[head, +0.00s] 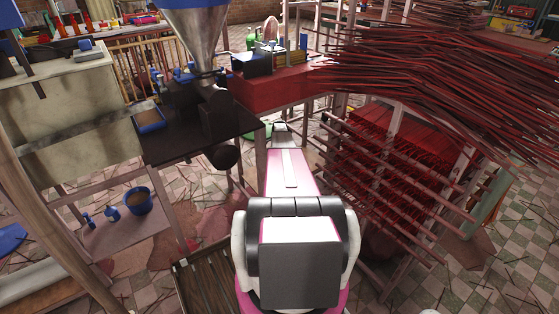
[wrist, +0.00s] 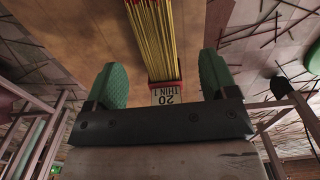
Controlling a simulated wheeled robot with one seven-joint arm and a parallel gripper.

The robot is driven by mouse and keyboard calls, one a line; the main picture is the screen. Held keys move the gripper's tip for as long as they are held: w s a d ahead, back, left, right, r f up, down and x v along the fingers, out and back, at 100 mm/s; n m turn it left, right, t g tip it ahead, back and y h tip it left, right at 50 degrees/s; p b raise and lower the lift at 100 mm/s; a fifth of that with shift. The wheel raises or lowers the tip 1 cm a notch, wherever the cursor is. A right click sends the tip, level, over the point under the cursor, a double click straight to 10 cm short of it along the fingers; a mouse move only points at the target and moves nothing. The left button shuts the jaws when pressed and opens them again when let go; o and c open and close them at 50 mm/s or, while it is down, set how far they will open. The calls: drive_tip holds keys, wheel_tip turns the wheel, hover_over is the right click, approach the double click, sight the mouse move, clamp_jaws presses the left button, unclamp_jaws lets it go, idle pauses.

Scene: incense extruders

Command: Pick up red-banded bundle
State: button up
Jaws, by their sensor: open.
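The red-banded bundle (wrist: 153,42) shows in the wrist view as a sheaf of thin yellow sticks. It runs from the top edge down toward my gripper (wrist: 162,80). A red band (wrist: 166,86) wraps its near end, and a pale tag marked "20" (wrist: 167,97) shows just below the band. My gripper is open, with one green fingertip on each side of the bundle's near end and a visible gap on both sides. I cannot tell how far the bundle lies from the fingertips in depth. I cannot make out the bundle in the head view.
A brown surface (wrist: 75,30) lies behind the bundle. In the head view, a rack of dark red sticks (head: 400,165) stands right of my arm. A metal hopper machine (head: 200,40) on a dark table (head: 185,135) stands left. Loose sticks litter the tiled floor.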

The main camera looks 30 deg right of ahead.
drive_tip(key=f, duration=0.8)
drive_tip(key=shift+s, duration=0.25)
drive_tip(key=c, duration=1.1)
